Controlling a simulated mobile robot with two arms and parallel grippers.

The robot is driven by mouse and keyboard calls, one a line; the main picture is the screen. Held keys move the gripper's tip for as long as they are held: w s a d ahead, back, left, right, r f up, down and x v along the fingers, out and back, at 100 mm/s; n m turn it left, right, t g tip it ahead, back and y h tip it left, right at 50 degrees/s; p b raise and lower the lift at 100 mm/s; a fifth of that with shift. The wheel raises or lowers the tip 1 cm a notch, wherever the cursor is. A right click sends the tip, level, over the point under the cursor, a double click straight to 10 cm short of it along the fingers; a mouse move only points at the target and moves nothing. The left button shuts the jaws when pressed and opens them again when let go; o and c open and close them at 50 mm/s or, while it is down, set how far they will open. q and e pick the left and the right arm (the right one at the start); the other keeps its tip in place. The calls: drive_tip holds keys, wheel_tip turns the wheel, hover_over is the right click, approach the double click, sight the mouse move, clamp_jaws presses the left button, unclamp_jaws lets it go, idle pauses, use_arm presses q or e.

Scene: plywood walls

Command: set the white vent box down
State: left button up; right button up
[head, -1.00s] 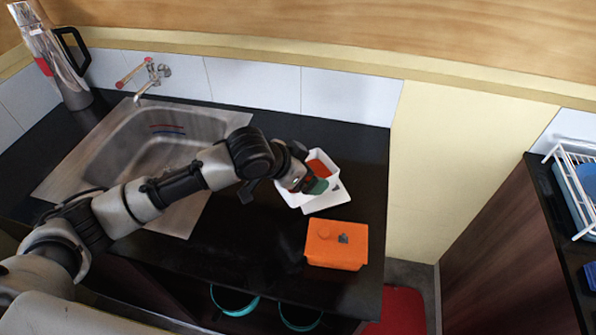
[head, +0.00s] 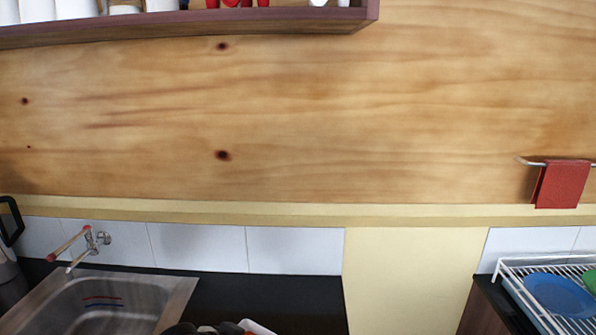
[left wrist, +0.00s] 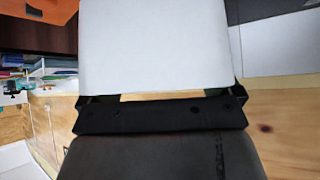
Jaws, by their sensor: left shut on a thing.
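The white vent box (left wrist: 155,45) fills the upper middle of the left wrist view as a plain white face. My left gripper (left wrist: 160,101) is shut on it, with the dark jaw base right below the box. In the head view only a white edge of the box (head: 257,328) shows at the bottom border, beside the dark end of my left arm. The rest of the box and what is under it are out of the head view. My right gripper is not in view.
A black counter (head: 265,295) runs along the tiled wall, with a steel sink (head: 110,302) and tap (head: 90,240) at left. A white dish rack (head: 520,290) with a blue plate (head: 560,294) stands at right, past a gap. A shelf (head: 190,25) hangs above.

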use_arm(q)
drive_tip(key=s+a+r+n+t+y, duration=0.1)
drive_tip(key=s+a+r+n+y, duration=0.1)
drive_tip(key=s+a+n+y, duration=0.2)
drive_tip(key=s+a+n+b, duration=0.1)
drive_tip(key=s+a+n, duration=0.1)
drive_tip(key=s+a, duration=0.2)
drive_tip(key=shift+a+r, duration=0.3)
drive_tip(key=shift+r, duration=0.1)
idle(0.5)
